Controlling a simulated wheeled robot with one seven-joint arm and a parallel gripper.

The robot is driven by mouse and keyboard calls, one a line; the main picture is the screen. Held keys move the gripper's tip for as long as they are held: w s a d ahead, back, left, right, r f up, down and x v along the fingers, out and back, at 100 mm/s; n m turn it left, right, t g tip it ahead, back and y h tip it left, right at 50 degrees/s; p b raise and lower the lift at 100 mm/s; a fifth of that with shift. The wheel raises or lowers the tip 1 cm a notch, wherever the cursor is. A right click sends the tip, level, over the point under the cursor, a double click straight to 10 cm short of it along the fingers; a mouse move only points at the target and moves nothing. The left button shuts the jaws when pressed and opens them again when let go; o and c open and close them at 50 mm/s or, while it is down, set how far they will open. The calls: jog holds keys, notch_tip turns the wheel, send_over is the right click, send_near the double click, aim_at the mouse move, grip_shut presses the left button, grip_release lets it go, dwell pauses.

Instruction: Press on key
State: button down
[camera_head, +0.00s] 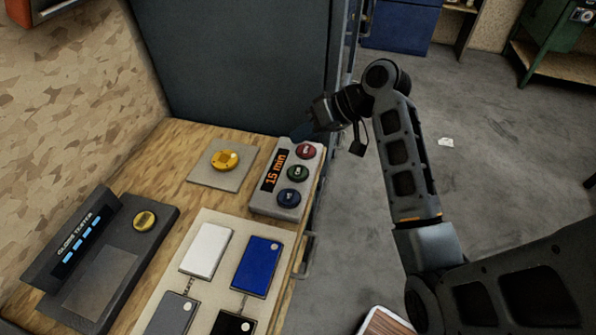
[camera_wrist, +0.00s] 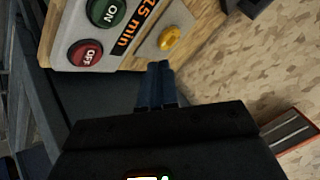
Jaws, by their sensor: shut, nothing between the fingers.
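The control box (camera_head: 262,205) is grey, with an orange "15 min" display, and sits at the right edge of the wooden bench. Its buttons run in a row: red (camera_head: 306,151), green (camera_head: 298,173) and blue (camera_head: 290,198). In the wrist view the green button (camera_wrist: 107,11) reads ON and the red button (camera_wrist: 85,53) reads OFF. My gripper (camera_head: 302,133) is shut and empty, near the box's far end by the red button. In the wrist view its fingertips (camera_wrist: 160,66) appear just beside the display end, apart from the green button.
A yellow button on a plate (camera_head: 205,178) is left of the box. A globe tester (camera_head: 70,245) and a board (camera_head: 213,222) with white, blue and dark plates lie nearer. A dark cabinet (camera_head: 235,65) stands behind the bench. Open floor (camera_head: 500,150) is to the right.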

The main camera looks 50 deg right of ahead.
jog(key=b, duration=0.6)
send_over(302, 171)
notch_tip(302, 171, down, 6)
jog(key=shift+f, duration=1.1)
jog(key=shift+f, duration=0.15)
dwell(0.7)
jog(key=shift+f, duration=0.25)
jog(key=shift+f+b, duration=0.3)
jog(key=shift+f, duration=0.1)
dwell(0.6)
jog(key=shift+r, duration=0.1)
jog(key=shift+r+p, duration=0.75)
jog(key=shift+p, duration=0.2)
